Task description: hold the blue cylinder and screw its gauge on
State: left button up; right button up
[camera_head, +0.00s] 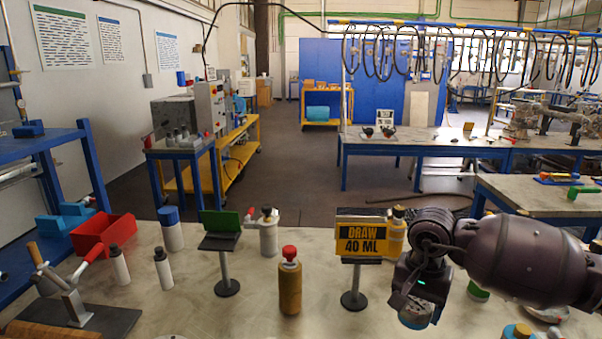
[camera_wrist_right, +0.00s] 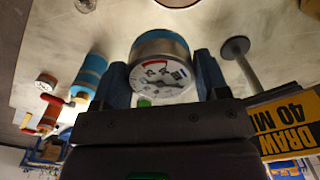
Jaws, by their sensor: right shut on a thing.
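My right gripper (camera_head: 418,296) is shut on a round gauge (camera_head: 415,316), held above the table at the right. The right wrist view shows the gauge (camera_wrist_right: 162,72) between my two fingers (camera_wrist_right: 161,80), with a white dial, a needle, a red mark and a blue band. A blue cylinder with an orange band (camera_wrist_right: 89,76) stands apart from the gauge in the right wrist view. In the head view a blue and orange top (camera_head: 517,331), probably of the same cylinder, is cut off by the bottom edge. My left gripper is in neither view.
A yellow "DRAW 40 ML" sign (camera_head: 361,239) stands close beside my right gripper. A red valve with a small gauge (camera_wrist_right: 47,97) is near the cylinder. A brown bottle with red cap (camera_head: 290,283), a green-topped stand (camera_head: 221,232) and a red bin (camera_head: 103,235) are further left.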

aim_at(416, 327)
jog(key=s+n, duration=0.1)
jog(key=s+a+n, duration=0.1)
jog(key=n, duration=0.1)
jog(key=s+f+n, duration=0.1)
jog(key=s+n, duration=0.1)
jog(key=shift+s+a+f, duration=0.1)
jog(key=shift+a, duration=0.05)
jog(key=shift+n, duration=0.8)
jog(key=s, duration=0.1)
jog(key=s+f, duration=0.1)
jog(key=s, duration=0.1)
jog(key=s+f, duration=0.1)
jog(key=shift+s+d, duration=0.2)
jog(key=shift+s, duration=0.1)
jog(key=shift+d, duration=0.2)
